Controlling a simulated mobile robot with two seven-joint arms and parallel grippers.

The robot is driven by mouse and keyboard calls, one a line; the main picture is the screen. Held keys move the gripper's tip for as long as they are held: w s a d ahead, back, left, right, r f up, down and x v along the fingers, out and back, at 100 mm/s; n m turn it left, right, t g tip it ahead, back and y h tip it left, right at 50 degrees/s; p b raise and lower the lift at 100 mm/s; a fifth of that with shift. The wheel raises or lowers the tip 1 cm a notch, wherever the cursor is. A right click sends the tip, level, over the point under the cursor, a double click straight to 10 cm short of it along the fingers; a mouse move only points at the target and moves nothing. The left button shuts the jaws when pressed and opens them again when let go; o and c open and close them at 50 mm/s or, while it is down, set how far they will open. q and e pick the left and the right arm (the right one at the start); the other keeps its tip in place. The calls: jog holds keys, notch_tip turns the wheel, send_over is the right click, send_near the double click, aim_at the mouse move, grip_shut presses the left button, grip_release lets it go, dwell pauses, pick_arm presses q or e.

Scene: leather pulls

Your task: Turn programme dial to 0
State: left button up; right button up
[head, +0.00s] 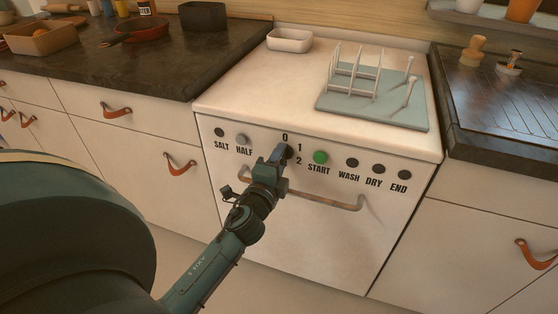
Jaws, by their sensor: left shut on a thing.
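The white dishwasher (275,218) stands between the counters, with its controls along the top of its front. The programme dial (289,150) is a small dark knob with the marks 0, 1 and 2 around its upper right side. My left gripper (281,153) is shut on the dial, and its fingers hide most of it. I cannot tell which mark the dial points to. The 0 mark (285,137) is just above the fingers. My right gripper is not in view.
A green START button (320,157) sits close right of the dial. Dark WASH, DRY and END spots (378,169) lie further right, and a HALF button (242,139) lies left. The bar handle (330,202) is below the gripper. A rack (355,75) stands on a mat on top.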

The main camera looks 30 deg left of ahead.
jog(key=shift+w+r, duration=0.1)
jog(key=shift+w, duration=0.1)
pick_arm(q)
jog(key=o, duration=1)
jog(key=shift+s, duration=0.1)
jog(key=shift+s+d+f, duration=0.1)
jog(key=shift+s, duration=0.15)
jog(key=b+v, duration=0.3)
jog(key=v, duration=0.9)
jog(key=shift+s, duration=0.3)
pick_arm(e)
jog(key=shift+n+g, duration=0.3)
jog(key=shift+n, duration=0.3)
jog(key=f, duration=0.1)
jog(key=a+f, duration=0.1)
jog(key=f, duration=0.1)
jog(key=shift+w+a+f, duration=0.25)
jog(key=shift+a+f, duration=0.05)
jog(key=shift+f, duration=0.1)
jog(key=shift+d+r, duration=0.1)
